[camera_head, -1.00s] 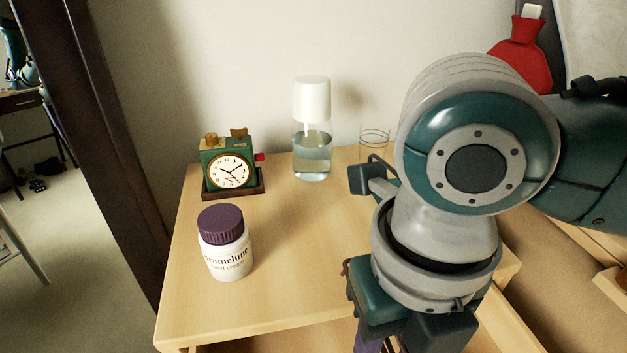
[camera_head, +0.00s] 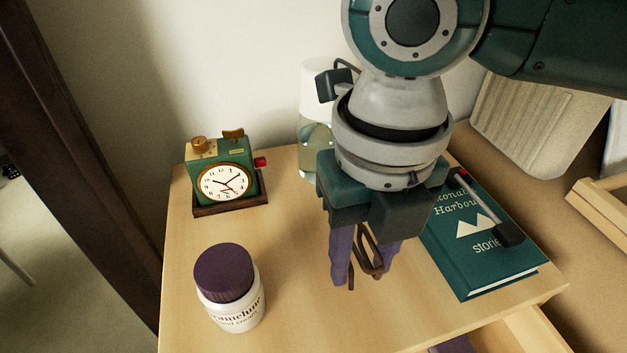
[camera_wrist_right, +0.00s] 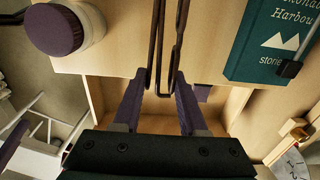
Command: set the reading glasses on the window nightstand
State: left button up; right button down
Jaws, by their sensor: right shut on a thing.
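My right gripper (camera_head: 362,278) points down over the nightstand (camera_head: 290,310), its purple fingers shut on the reading glasses (camera_head: 367,252). The glasses are folded, with thin brown wire parts hanging between the fingers. In the right wrist view the glasses (camera_wrist_right: 164,50) stretch up from between the fingertips (camera_wrist_right: 158,82). I cannot tell whether they touch the wooden top. My left gripper is not in view.
A green alarm clock (camera_head: 224,180) and a purple-lidded cream jar (camera_head: 230,290) stand at left. A carafe (camera_head: 314,140) is partly hidden behind my arm. A teal book (camera_head: 480,245) with a dark rod-like item on it lies at right. A drawer (camera_head: 530,330) stands open below.

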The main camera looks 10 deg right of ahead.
aim_at(351, 311)
notch_tip(351, 311, down, 9)
jog(key=b, duration=0.3)
jog(key=shift+r, duration=0.3)
jog(key=shift+c, duration=2.3)
grip_release()
